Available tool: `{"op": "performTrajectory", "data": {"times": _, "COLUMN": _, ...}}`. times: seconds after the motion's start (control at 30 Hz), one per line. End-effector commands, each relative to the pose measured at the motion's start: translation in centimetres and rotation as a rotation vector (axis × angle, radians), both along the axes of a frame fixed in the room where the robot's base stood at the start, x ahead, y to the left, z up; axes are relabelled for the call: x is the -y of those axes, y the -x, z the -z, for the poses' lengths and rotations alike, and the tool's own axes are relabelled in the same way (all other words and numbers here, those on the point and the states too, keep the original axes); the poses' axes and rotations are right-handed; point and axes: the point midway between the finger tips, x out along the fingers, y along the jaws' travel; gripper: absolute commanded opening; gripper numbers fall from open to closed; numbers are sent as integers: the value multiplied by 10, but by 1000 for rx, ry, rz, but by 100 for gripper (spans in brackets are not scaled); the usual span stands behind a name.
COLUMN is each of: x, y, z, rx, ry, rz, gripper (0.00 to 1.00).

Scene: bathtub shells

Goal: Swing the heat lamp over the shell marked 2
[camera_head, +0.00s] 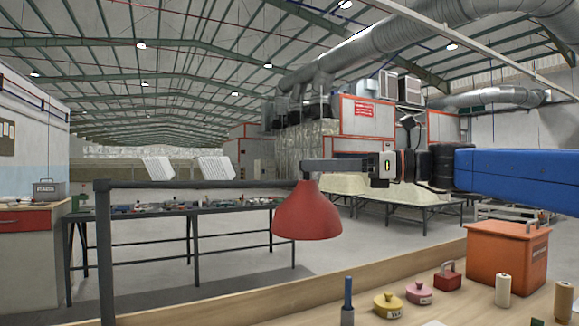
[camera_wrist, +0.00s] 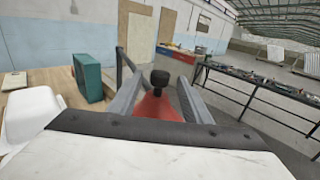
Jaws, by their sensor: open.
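The heat lamp has a red cone shade (camera_head: 309,213) that hangs at the end of a dark horizontal boom (camera_head: 200,185) on an upright post (camera_head: 105,250). My gripper (camera_head: 308,166) reaches in from the right, its fingers level at the top of the shade. In the wrist view my open gripper (camera_wrist: 160,80) has the lamp's black knob (camera_wrist: 160,77) between its fingers, with the red shade (camera_wrist: 158,106) below it. Gaps show on both sides of the knob. Pale shells (camera_head: 420,188) stand on dark stands behind the gripper. I cannot read a 2 on any of them.
A wooden bench (camera_head: 270,308) in front holds an orange box (camera_head: 506,258), pots and spools. A long dark table (camera_head: 185,210) with small parts stands behind the lamp. A green box (camera_wrist: 88,76) and a white tub-like thing (camera_wrist: 30,115) show at left in the wrist view.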

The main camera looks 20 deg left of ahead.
Motion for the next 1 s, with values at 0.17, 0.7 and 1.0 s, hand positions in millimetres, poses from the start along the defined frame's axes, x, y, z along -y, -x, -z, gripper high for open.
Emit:
{"op": "performTrajectory", "data": {"times": 0.17, "x": -30, "y": 3, "z": 0, "rx": 0, "ry": 0, "rz": -2, "gripper": 44}}
{"op": "performTrajectory", "data": {"times": 0.7, "x": -71, "y": 6, "z": 0, "rx": 0, "ry": 0, "rz": 0, "gripper": 44}}
{"op": "performTrajectory", "data": {"times": 1.0, "x": -71, "y": 6, "z": 0, "rx": 0, "ry": 0, "rz": 0, "gripper": 16}}
